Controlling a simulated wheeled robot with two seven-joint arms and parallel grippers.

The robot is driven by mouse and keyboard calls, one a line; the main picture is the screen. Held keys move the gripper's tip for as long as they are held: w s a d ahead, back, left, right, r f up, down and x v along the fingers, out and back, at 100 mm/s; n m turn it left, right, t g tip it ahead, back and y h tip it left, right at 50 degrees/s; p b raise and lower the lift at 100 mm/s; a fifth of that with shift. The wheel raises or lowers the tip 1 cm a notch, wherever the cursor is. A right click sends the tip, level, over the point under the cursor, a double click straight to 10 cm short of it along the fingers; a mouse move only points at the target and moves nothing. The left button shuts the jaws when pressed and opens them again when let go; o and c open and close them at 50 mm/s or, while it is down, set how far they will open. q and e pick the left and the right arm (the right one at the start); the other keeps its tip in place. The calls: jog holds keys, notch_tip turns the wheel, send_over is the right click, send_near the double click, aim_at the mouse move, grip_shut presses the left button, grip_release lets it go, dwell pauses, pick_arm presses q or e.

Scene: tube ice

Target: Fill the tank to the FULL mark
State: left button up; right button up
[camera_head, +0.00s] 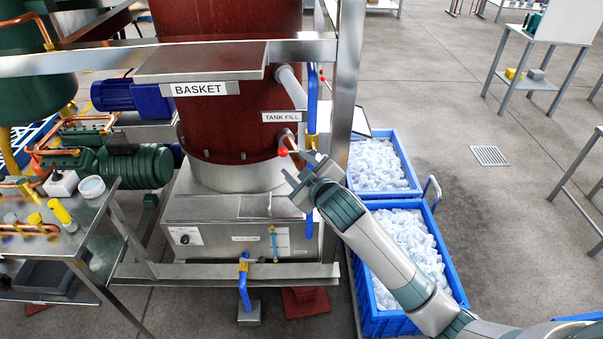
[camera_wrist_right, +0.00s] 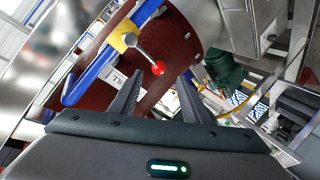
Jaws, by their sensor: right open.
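The dark red tank (camera_head: 225,100) stands on a steel stand. A TANK FILL label (camera_head: 282,117) sits on its right side. Below the label is a valve lever with a red ball knob (camera_head: 283,152), on a blue pipe (camera_head: 312,95) with a yellow valve body (camera_head: 312,141). My right gripper (camera_head: 293,180) is open and empty, just below the knob. In the right wrist view the red knob (camera_wrist_right: 158,68) shows between and just beyond the open fingertips (camera_wrist_right: 163,85), with the lever running up to the yellow body (camera_wrist_right: 130,39). No FULL mark is readable. My left gripper is not in view.
A steel frame post (camera_head: 345,80) stands right beside the gripper. Blue crates of ice (camera_head: 415,192) stand at right under my arm. A BASKET label (camera_head: 200,89) is on a steel shelf in front of the tank. A cluttered bench (camera_head: 85,215) is at left.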

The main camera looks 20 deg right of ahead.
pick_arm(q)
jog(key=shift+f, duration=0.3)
pick_arm(e)
jog(key=v, duration=0.3)
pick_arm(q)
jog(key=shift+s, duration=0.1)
